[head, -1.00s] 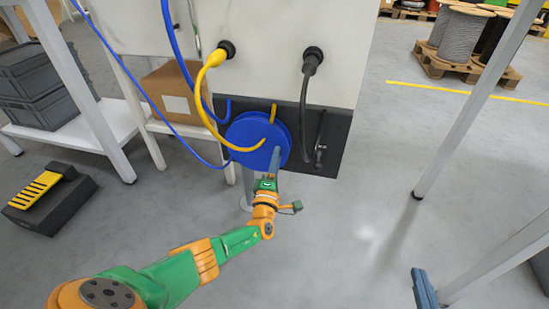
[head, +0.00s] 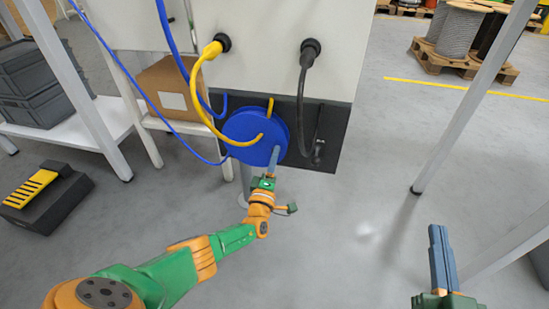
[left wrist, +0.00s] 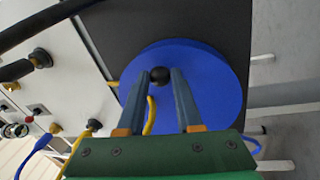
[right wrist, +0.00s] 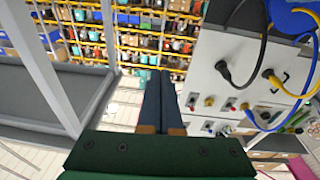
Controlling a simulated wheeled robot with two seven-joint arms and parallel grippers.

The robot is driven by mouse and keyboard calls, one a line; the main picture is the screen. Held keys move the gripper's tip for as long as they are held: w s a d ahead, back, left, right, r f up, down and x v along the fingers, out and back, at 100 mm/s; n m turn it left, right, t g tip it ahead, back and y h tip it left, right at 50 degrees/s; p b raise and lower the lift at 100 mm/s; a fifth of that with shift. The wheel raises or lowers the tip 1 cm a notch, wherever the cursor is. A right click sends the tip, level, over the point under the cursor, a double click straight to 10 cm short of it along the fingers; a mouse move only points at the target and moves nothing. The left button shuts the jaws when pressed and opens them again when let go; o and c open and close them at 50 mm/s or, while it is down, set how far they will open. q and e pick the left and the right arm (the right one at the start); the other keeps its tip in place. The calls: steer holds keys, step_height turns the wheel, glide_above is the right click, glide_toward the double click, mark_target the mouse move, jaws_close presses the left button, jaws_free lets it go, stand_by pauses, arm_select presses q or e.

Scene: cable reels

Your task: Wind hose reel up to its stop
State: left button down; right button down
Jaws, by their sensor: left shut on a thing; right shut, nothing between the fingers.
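The hose reel (head: 243,130) is a blue disc on a dark panel at the lower part of the white cabinet, with a yellow hose (head: 199,98) running up from it. In the left wrist view the reel (left wrist: 215,75) fills the middle, with a small black knob (left wrist: 160,75) on its face. My left gripper (head: 274,158) is at the reel's lower right edge, and its fingers are shut on the black knob in the left wrist view. My right gripper (head: 440,240) is at the lower right of the head view, shut and empty, away from the reel.
A blue cable (head: 172,40) and a black cable (head: 301,95) hang on the cabinet (head: 270,60). A cardboard box (head: 170,90) and grey crates (head: 40,85) stand on shelves at left. White table legs (head: 460,100) stand near my right gripper. The floor between is clear.

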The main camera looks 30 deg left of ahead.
arm_select(q)
steer(key=c, duration=0.6)
jaws_free()
steer(key=shift+a+f, duration=0.1)
steer(key=shift+a, duration=0.05)
steer(key=p+v, duration=0.3)
steer(key=v, duration=0.4)
arm_select(e)
steer(key=s+d+f+g+h, duration=0.2)
steer(key=s+f+g, duration=0.4)
steer(key=f, duration=0.3)
steer(key=s+d+f+m+g+h, duration=0.1)
steer(key=s+d+f+g+h, duration=0.1)
steer(key=s+f+g, duration=0.4)
step_height(320, 180, down, 4)
steer(key=shift+d+f+g, duration=0.1)
steer(key=shift+d+g, duration=0.35)
steer(key=shift+g, duration=0.35)
arm_select(q)
steer(key=shift+s, duration=0.1)
